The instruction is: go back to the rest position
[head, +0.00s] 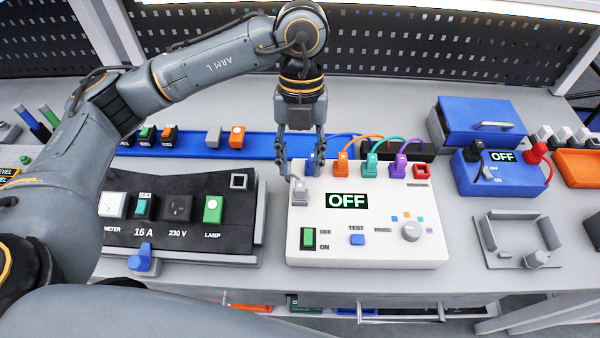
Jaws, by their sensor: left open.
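My left gripper (300,155) points down at the back left corner of the white tester box (380,230). Its fingers are apart, and I see nothing held between them. A grey plug (299,190) sits at that corner of the box, just below the left finger; whether they touch I cannot tell. Orange, teal and purple plugs with cables stand along the box's back edge, right of the gripper. The box's display (347,201) reads OFF. My left arm comes in from the left and arches over the bench. My right gripper does not show.
A black socket panel (180,225) lies left of the tester. A blue rail (255,146) runs behind it. To the right are a blue box (505,175) reading OFF, a blue case (478,125), a grey tray (518,240) and an orange bin (578,166). A perforated wall stands behind.

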